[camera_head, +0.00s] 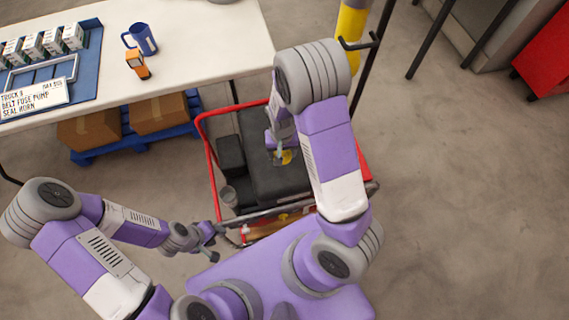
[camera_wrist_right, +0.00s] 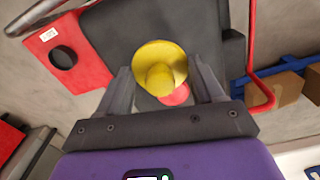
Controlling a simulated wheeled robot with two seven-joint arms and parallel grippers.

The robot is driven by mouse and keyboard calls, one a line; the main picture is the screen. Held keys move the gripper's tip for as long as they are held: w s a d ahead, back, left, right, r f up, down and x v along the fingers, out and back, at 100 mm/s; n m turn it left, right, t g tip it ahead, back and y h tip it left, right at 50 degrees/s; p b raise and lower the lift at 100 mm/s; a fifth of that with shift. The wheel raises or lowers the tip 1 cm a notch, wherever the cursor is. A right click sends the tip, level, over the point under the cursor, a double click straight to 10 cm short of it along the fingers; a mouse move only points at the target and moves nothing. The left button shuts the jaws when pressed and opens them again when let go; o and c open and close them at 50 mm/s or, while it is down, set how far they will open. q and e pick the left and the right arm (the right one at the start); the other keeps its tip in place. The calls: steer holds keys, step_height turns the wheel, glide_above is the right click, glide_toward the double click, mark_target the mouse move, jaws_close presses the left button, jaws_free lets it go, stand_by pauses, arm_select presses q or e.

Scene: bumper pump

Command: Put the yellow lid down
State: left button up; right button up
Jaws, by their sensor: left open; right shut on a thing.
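The yellow lid (camera_wrist_right: 160,65) is a round disc with a knob, seen close up in the right wrist view. In the head view a small part of the lid (camera_head: 286,157) shows over the dark top of the red-framed cart. My right gripper (camera_wrist_right: 164,92) is shut on the lid's knob, with a finger on either side. A red round thing (camera_wrist_right: 176,95) shows just beyond the lid; I cannot tell whether they touch. My left gripper (camera_head: 212,240) is open and empty at the cart's near left corner.
The cart (camera_head: 205,150) has a red rail and black boxes (camera_head: 231,152) on its left side. A white table (camera_head: 195,30) at the back left holds a blue mug (camera_head: 146,40), an orange device (camera_head: 137,65) and a blue tray (camera_head: 90,75). A yellow post (camera_head: 351,25) stands behind.

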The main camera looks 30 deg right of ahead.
steer(key=shift+s+d+f+m, duration=0.55)
steer(key=shift+s+f+m, duration=0.15)
steer(key=shift+f, duration=0.15)
steer(key=b, duration=0.1)
glide_above(287, 171)
step_height(287, 171, down, 5)
steer(key=shift+s+a+r, duration=0.1)
steer(key=shift+s, duration=0.05)
steer(key=shift+f+b, duration=0.75)
steer(key=shift+f, duration=1.6)
arm_select(q)
steer(key=shift+f, duration=0.9)
steer(key=shift+f, duration=0.1)
arm_select(e)
steer(key=shift+f, duration=0.25)
steer(key=o, duration=1)
steer(key=shift+r, duration=0.1)
steer(key=shift+r, duration=0.1)
